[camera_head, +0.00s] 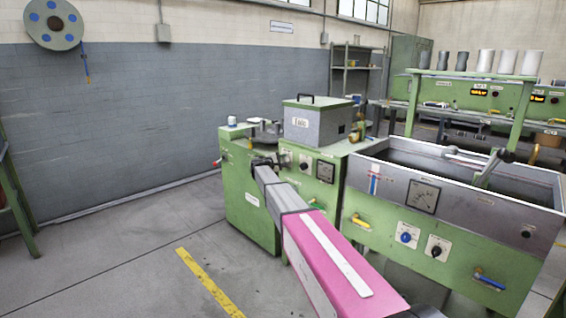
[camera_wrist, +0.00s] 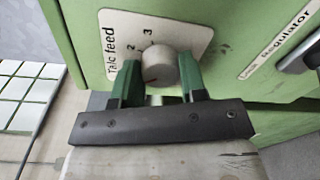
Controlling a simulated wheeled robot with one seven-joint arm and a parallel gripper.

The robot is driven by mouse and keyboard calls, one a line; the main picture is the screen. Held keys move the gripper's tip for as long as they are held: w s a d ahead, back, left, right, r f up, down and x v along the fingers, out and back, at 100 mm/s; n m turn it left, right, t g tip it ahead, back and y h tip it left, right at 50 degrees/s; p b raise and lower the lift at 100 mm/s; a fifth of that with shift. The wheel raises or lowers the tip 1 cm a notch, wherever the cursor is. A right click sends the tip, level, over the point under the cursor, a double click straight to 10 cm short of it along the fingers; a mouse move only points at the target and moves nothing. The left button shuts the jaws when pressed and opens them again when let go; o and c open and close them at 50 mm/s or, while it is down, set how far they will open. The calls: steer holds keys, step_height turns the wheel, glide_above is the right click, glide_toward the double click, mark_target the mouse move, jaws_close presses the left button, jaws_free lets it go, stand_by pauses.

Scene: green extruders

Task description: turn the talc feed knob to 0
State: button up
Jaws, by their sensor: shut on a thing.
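The grey round talc feed knob (camera_wrist: 161,68) sits on a white plate (camera_wrist: 180,33) lettered "Talc feed" on the green machine front in the wrist view. The digits 2 and 3 are legible above and left of the knob; no 0 is legible. A small red mark shows at the lower left of the knob's face. My gripper (camera_wrist: 159,80) has its dark green fingers on either side of the knob, shut on it. In the head view my gripper (camera_head: 264,161) reaches the green cabinet's front, and the knob is hidden there.
The head view shows a grey lidded box (camera_head: 313,123) on top and a water trough (camera_head: 385,166) to the right.

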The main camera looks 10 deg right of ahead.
steer(key=n, duration=0.4)
steer(key=shift+n, duration=0.4)
stand_by(0.4)
steer(key=o, duration=0.9)
steer(key=shift+a, duration=0.1)
steer(key=v, duration=1)
steer(key=shift+s+a, duration=0.1)
steer(key=shift+a, duration=0.25)
steer(key=shift+f, duration=0.1)
